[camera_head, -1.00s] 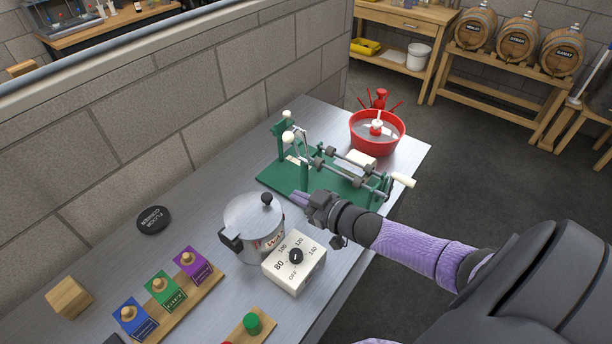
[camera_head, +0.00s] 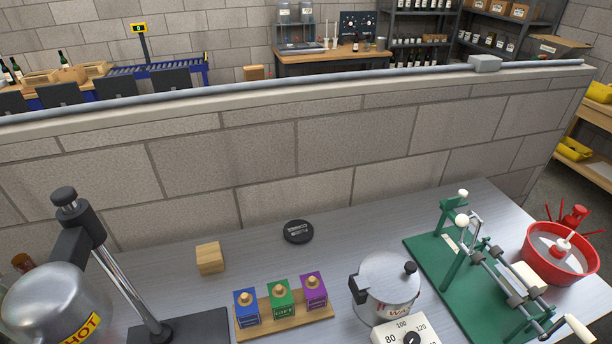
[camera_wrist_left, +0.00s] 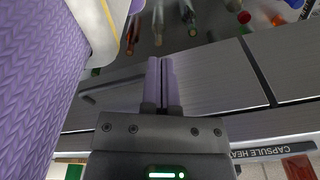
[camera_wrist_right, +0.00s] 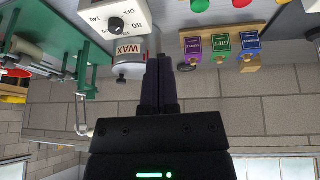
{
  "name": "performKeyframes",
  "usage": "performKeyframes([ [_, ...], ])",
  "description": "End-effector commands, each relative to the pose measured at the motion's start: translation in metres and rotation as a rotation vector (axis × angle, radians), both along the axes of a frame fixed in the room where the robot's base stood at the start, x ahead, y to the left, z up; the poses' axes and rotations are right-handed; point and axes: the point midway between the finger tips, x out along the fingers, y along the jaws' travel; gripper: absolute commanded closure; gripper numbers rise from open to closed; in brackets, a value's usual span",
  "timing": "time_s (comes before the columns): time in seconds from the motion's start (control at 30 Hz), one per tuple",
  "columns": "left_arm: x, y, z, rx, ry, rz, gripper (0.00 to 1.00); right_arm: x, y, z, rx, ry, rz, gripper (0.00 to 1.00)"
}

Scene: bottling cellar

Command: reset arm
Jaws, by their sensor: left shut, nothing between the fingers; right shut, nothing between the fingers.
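My left gripper (camera_wrist_left: 160,84) shows in the left wrist view with its two purple fingers pressed together and nothing between them. Grey panels, one with "CAPSULE HEA" lettering on its edge, lie beyond it. My right gripper (camera_wrist_right: 158,82) shows in the right wrist view, also shut and empty. Past its fingertips are the wax pot (camera_wrist_right: 130,60), the dial box (camera_wrist_right: 118,22) and the stamp rack (camera_wrist_right: 222,62); I cannot tell whether it touches any of them. Neither gripper shows in the head view.
On the grey bench in the head view stand a heat unit marked HOT (camera_head: 60,305), a wooden block (camera_head: 210,258), a black disc (camera_head: 298,231), a stamp rack (camera_head: 310,316), the wax pot (camera_head: 388,285), a green-based machine (camera_head: 455,275) and a red basin (camera_head: 590,262). A block wall (camera_head: 350,165) runs behind.

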Motion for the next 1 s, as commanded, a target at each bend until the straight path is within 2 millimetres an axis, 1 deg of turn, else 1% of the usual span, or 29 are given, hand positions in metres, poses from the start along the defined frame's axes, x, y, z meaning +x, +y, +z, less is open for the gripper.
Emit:
performKeyframes([
  [0.13, 0.0, 0.0, 0.0, 0.0, 0.0, 0.0, 1.0, -0.038, 0.002, 0.017, 0.002, 0.143, -0.022, 1.0],
  [0.2, 0.0, 0.0, -0.016, 0.0, 0.001, -0.001, 1.0, -0.031, 0.002, -0.021, -0.006, 0.154, -0.017, 1.0],
  [0.37, -0.001, 0.0, -0.037, 0.0, 0.003, -0.002, 1.0, -0.028, 0.003, -0.086, -0.011, 0.18, -0.013, 1.0],
  [0.4, -0.002, 0.0, -0.043, 0.0, 0.004, -0.003, 1.0, -0.028, 0.003, -0.103, -0.011, 0.186, -0.012, 1.0],
  [0.47, -0.002, 0.0, -0.052, 0.0, 0.005, -0.003, 1.0, -0.029, 0.003, -0.13, -0.013, 0.198, -0.01, 1.0],
  [0.5, -0.002, 0.0, -0.059, 0.001, 0.006, -0.004, 1.0, -0.031, 0.002, -0.149, -0.014, 0.207, -0.008, 1.0],
  [0.57, -0.003, 0.0, -0.07, 0.001, 0.007, -0.005, 1.0, -0.035, 0.002, -0.18, -0.017, 0.22, -0.005, 1.0],
  [0.6, -0.003, 0.001, -0.078, 0.002, 0.009, -0.006, 1.0, -0.039, 0.001, -0.203, -0.019, 0.228, -0.003, 1.0],
  [0.67, -0.004, 0.002, -0.092, 0.004, 0.011, -0.007, 1.0, -0.048, 0.0, -0.241, -0.022, 0.245, 0.001, 1.0],
  [0.7, -0.005, 0.003, -0.103, 0.006, 0.013, -0.008, 1.0, -0.057, -0.002, -0.27, -0.025, 0.26, 0.003, 1.0],
  [0.73, -0.006, 0.003, -0.113, 0.006, 0.015, -0.009, 1.0, -0.064, -0.003, -0.294, -0.027, 0.272, 0.006, 1.0],
  [0.77, -0.007, 0.004, -0.124, 0.008, 0.018, -0.01, 1.0, -0.075, -0.005, -0.319, -0.029, 0.286, 0.008, 1.0],
  [0.8, -0.008, 0.005, -0.139, 0.01, 0.021, -0.011, 1.0, -0.091, -0.008, -0.354, -0.034, 0.306, 0.014, 1.0],
  [0.87, -0.01, 0.008, -0.159, 0.014, 0.026, -0.014, 1.0, -0.119, -0.014, -0.4, -0.039, 0.334, 0.021, 1.0],
  [0.9, -0.011, 0.009, -0.17, 0.017, 0.029, -0.016, 1.0, -0.137, -0.017, -0.423, -0.043, 0.35, 0.024, 1.0],
  [0.93, -0.012, 0.011, -0.176, 0.018, 0.031, -0.017, 1.0, -0.149, -0.02, -0.436, -0.046, 0.36, 0.027, 1.0],
  [1.0, -0.013, 0.012, -0.187, 0.022, 0.035, -0.019, 1.0, -0.173, -0.025, -0.457, -0.049, 0.377, 0.032, 1.0],
])
